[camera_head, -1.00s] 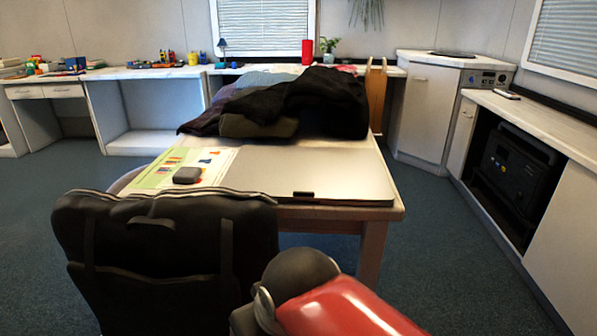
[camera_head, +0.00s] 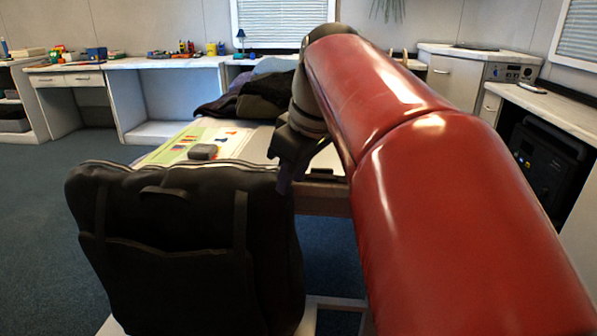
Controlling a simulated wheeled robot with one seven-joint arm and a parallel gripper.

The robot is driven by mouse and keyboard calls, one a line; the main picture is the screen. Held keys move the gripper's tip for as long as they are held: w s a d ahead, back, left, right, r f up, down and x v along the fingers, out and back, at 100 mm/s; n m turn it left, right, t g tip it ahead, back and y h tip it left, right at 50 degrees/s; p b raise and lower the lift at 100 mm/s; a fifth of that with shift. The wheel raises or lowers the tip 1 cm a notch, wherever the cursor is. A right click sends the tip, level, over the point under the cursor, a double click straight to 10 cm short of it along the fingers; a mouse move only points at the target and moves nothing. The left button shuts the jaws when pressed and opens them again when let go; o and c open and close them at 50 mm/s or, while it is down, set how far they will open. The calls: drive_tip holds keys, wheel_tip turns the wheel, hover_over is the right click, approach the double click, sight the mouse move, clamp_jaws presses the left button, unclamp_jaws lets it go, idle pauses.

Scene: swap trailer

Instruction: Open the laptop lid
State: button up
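The laptop (camera_head: 257,147) is a flat silver slab on the table, with its lid closed. Its left part shows beside my arm, and a strip of its front edge shows just right of my gripper. The rest is hidden behind my red arm. My gripper (camera_head: 284,184) points down at the laptop's near edge, in front of or over it. I cannot tell whether it touches. Its fingers are dark and small in this view, so whether they are open or shut is unclear.
A grey mouse-like object (camera_head: 202,152) lies on a colourful printed sheet (camera_head: 165,152) left of the laptop. Dark clothes (camera_head: 250,100) are heaped behind it. Open carpet lies at the left.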

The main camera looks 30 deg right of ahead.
drive_tip(key=w+d+r+n+b, duration=0.2)
drive_tip(key=w+d+n, duration=0.1)
drive_tip(key=d, duration=0.4)
drive_tip(key=n+y+b, duration=0.1)
drive_tip(key=n, duration=0.2)
approach(323, 168)
drive_tip(key=b+x, duration=0.3)
drive_tip(key=x, duration=0.4)
drive_tip(key=shift+w+f, duration=0.1)
drive_tip(key=shift+f, duration=0.2)
drive_tip(key=shift+c, duration=0.2)
clamp_jaws()
